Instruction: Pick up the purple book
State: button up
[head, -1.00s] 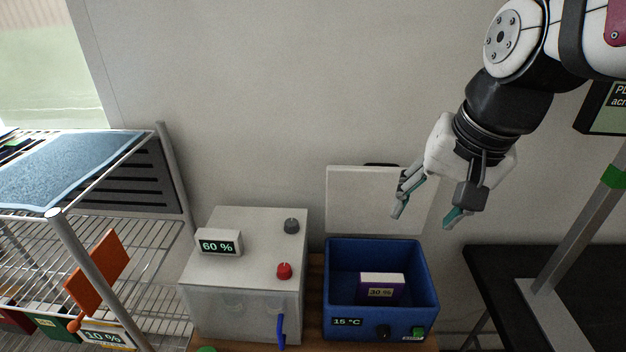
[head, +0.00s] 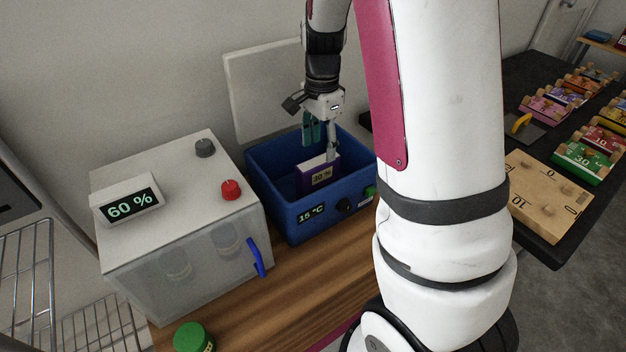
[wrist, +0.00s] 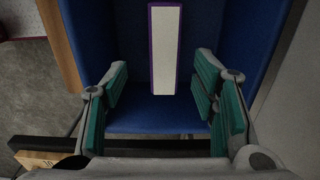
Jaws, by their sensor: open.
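My gripper (head: 322,148) is open and points down into the bin, close above the book. In the wrist view the book's white top edge (wrist: 165,50) with its purple border runs between the two fingers' lines, and my open gripper (wrist: 165,95) shows teal pads on either side. The blue bin's floor (wrist: 150,118) shows below the book. Whether a finger touches the book cannot be told.
A grey box (head: 185,210) reading "60 %" stands left of the bin on a wooden table (head: 310,285). The bin's raised white lid (head: 265,90) leans behind. A green-lidded jar (head: 194,338) stands at the front. A black table (head: 535,245) with several labelled items lies right.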

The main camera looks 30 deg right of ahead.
aim_at(320, 162)
notch_tip(320, 162, down, 7)
jog(key=shift+r+b, duration=0.15)
jog(key=shift+b, duration=0.45)
jog(key=f, duration=0.1)
jog(key=f+b, duration=0.1)
jog(key=f, duration=0.3)
jog(key=shift+w+a, duration=0.1)
jog(key=shift+w, duration=0.15)
grip_shut()
